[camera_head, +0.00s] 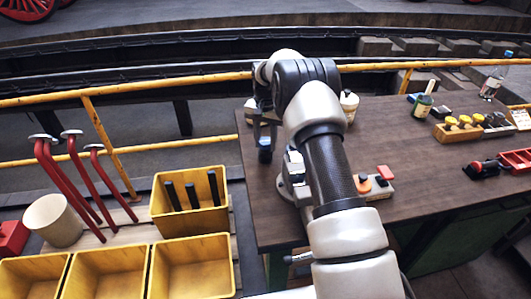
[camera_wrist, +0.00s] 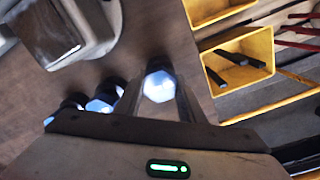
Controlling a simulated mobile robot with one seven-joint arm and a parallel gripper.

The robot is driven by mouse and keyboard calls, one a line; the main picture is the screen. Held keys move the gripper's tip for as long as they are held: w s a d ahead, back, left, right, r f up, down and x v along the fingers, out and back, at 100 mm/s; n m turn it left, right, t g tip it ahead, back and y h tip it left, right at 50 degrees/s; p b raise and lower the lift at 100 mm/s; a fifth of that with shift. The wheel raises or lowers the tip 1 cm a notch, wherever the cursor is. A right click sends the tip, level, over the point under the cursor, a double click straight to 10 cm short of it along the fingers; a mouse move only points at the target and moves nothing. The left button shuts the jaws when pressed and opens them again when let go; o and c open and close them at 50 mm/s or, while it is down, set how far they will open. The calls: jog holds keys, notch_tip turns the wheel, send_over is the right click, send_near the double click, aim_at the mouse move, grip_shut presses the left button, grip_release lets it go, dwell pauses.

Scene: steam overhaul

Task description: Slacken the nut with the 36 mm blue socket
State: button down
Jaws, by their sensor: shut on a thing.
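My gripper (camera_head: 265,132) hangs over the left edge of the workbench. A grey metal fixture (camera_wrist: 100,22), perhaps a vise, shows at upper left, with a dark opening. I cannot make out the nut. No size marking is legible.
The workbench (camera_head: 225,0) is not clear: a vise-like fixture (camera_head: 291,178), bottles (camera_head: 349,103) and a wooden rack (camera_head: 458,131) stand on it. Yellow bins (camera_head: 216,243) and red bars (camera_head: 60,185) stand left. A yellow rail (camera_head: 180,80) runs behind.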

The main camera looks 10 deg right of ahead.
jog(key=shift+r+p, duration=1.2)
jog(key=shift+r, duration=1.5)
jog(key=shift+r, duration=0.1)
